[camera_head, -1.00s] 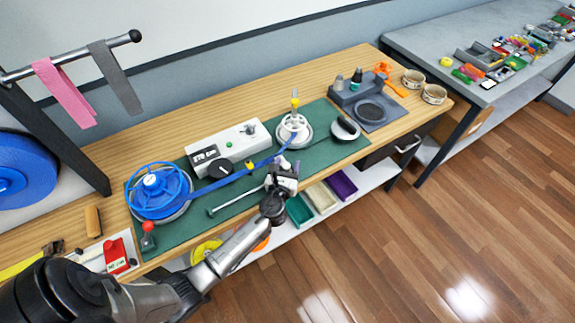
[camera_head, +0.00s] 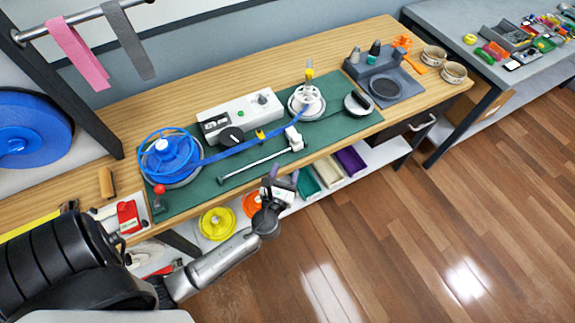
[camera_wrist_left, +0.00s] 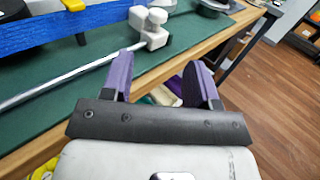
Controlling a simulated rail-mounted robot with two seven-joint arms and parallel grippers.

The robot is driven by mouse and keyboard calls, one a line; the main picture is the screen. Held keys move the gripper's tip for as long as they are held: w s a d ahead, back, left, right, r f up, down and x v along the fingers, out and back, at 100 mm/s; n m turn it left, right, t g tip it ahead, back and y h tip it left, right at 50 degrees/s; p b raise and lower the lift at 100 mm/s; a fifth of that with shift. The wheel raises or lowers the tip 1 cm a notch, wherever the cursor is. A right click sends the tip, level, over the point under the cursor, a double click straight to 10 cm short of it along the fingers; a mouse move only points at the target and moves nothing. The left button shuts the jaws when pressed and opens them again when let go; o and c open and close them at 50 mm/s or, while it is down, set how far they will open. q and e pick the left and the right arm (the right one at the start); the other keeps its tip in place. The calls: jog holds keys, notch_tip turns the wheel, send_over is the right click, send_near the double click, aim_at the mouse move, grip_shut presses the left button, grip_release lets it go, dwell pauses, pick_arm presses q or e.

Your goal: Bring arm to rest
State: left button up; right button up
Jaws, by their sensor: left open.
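My left arm comes in from the lower left in the head view. Its gripper (camera_head: 281,180) is just off the front edge of the bench, beside the green mat (camera_head: 215,187). In the left wrist view the two purple fingers of the left gripper (camera_wrist_left: 160,82) stand apart with nothing between them. A white-ended metal rod (camera_head: 262,163) lies on the mat just behind the gripper, apart from it; it also shows in the left wrist view (camera_wrist_left: 80,85). My right gripper is not in view.
A blue strap (camera_head: 232,150) runs from a blue reel (camera_head: 168,157) to a white spool (camera_head: 306,103). A white control box (camera_head: 238,116) stands behind it. Bins and yellow and orange reels (camera_head: 217,223) sit on the shelf below. The floor (camera_head: 420,240) at right is clear.

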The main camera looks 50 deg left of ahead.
pick_arm(q)
jog(key=shift+s, duration=0.1)
dwell(0.6)
jog(key=s+f+n+g+h, duration=0.25)
jog(key=s+n+g, duration=0.7)
jog(key=n, duration=0.95)
jog(key=s+d+r+n+g+h+p, duration=0.1)
jog(key=s+d+n+g+h, duration=0.2)
jog(key=s+d+n+h, duration=0.55)
notch_tip(320, 180, up, 29)
jog(key=s+y+p, duration=0.1)
jog(key=s+p, duration=0.1)
jog(key=p, duration=2.6)
jog(key=shift+s+d+f+y, duration=0.2)
jog(key=shift+s+d+y, duration=0.1)
jog(key=shift+y, duration=0.1)
jog(key=shift+n+t, duration=0.25)
